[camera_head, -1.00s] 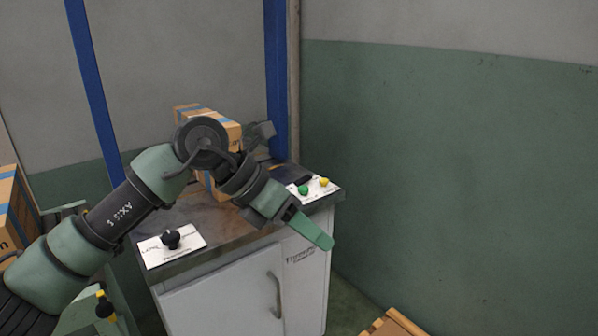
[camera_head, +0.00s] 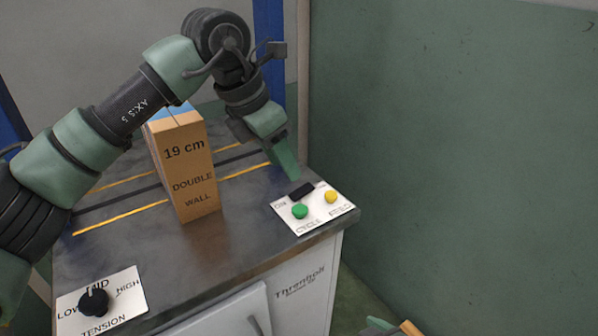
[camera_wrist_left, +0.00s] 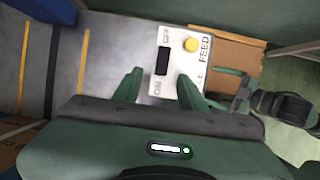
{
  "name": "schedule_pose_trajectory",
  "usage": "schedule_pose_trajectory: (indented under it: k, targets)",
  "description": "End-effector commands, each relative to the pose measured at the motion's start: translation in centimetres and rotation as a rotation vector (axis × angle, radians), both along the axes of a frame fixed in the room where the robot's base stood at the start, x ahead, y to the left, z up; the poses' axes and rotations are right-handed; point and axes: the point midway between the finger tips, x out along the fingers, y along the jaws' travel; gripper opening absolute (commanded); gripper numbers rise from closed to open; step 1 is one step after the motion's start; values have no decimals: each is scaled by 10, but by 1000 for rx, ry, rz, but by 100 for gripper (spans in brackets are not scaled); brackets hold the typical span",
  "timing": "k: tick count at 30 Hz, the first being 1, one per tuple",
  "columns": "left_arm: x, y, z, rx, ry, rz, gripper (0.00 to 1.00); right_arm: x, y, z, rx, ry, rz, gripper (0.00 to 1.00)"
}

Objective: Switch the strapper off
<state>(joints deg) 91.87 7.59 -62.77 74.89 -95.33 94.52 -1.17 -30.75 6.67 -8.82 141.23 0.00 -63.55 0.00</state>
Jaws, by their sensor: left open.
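The strapper (camera_head: 240,265) is a grey-topped cabinet. Its white right-hand panel (camera_head: 325,216) carries a black rocker switch (camera_head: 301,191), a green button (camera_head: 300,211) and a yellow button (camera_head: 331,196). My left gripper (camera_head: 285,163) points down just behind the switch, seemingly a little above the panel. In the left wrist view its open, empty fingers (camera_wrist_left: 160,90) stand either side of the switch's ON end; the black rocker (camera_wrist_left: 162,61) lies between ON and OFF labels. I cannot tell which side is pressed. My right gripper (camera_wrist_left: 238,90) shows partly at the right of the wrist view.
A carton (camera_head: 185,165) marked 19 cm double wall stands on the strapper top beside yellow lines. A tension knob (camera_head: 94,301) sits at the front left. A green wall (camera_head: 460,150) rises at the right.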

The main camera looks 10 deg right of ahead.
Motion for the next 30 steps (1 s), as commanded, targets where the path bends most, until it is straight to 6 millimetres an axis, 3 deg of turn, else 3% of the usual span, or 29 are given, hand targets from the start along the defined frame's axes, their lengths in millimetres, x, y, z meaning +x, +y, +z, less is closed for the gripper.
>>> schedule_pose_trajectory:
  k: [12, 25, 30]
  targets:
    - [8, -22, -58, 0, 3, -2, 42, 42, 18, 41, 66, -285, 21, 94]
    - [10, -26, -67, -1, 1, -2, 42, 49, 21, 53, 79, -343, 24, 94]
    - [10, -26, -67, -1, 1, -2, 0, 49, 21, 53, 79, -343, 24, 94]
